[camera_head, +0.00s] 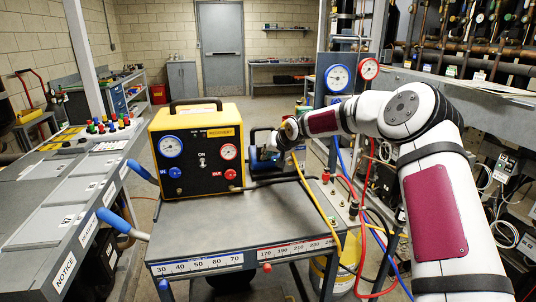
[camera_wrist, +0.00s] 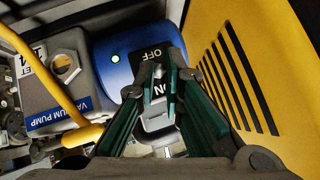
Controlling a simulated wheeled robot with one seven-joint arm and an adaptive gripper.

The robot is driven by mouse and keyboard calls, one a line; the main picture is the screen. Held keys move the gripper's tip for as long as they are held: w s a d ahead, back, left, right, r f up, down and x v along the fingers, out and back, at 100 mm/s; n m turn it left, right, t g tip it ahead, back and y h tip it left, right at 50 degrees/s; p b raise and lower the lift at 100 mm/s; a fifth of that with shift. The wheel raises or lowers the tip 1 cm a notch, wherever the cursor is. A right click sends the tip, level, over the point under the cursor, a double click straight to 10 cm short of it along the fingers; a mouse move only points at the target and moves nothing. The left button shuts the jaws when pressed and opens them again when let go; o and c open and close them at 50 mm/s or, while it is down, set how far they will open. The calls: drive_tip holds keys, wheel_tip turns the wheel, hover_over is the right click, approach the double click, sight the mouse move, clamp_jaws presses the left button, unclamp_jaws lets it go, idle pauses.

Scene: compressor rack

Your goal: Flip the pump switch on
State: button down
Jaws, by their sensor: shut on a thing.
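In the head view the blue pump (camera_head: 266,158) stands just right of the yellow recovery unit, partly hidden by my arm. The pump switch (camera_wrist: 154,54) has a black plate marked OFF at the far end and ON nearer me. My gripper (camera_wrist: 174,74) reaches over this plate and is shut on the pump switch. In the head view my gripper (camera_head: 276,139) is at the pump.
The yellow recovery unit (camera_head: 222,120) stands close beside the pump; its slotted yellow side (camera_wrist: 245,75) is right of my fingers. The grey cart top (camera_head: 225,218) is mostly clear. Hoses and gauges (camera_head: 338,78) stand to the right.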

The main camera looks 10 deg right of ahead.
drive_tip(key=shift+d, duration=0.15)
drive_tip(key=c, duration=1.7)
unclamp_jaws()
drive_tip(key=v, duration=1.2)
